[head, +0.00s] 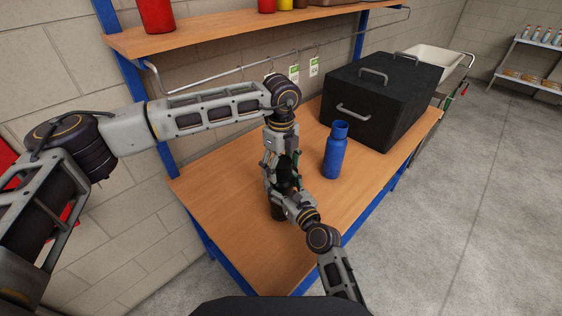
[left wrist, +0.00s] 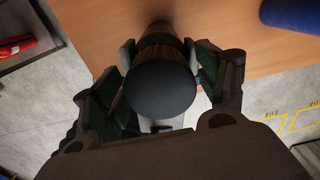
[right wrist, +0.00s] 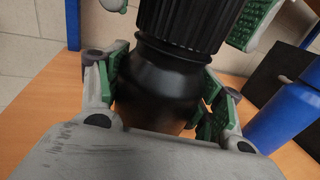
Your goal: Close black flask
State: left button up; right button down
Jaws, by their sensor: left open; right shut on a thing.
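My right gripper (right wrist: 165,95) is shut on the flask's body, with green pads on both sides. The ribbed black cap (right wrist: 185,22) sits on top of the flask; whether it is screwed tight I cannot tell. In the left wrist view the cap's round top (left wrist: 160,90) lies between the fingers of my left gripper (left wrist: 160,68). That gripper is open, pointing down around the cap from above. In the head view my arms hide most of the flask.
A blue bottle (head: 335,152) stands just right of the grippers. A large black box with handles (head: 385,108) sits behind it. A shelf (head: 230,32) with red containers hangs above the table. The table's front left part (head: 235,185) is clear.

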pick_arm(q)
jog(key=shift+c, duration=0.2)
jog(key=c, duration=1)
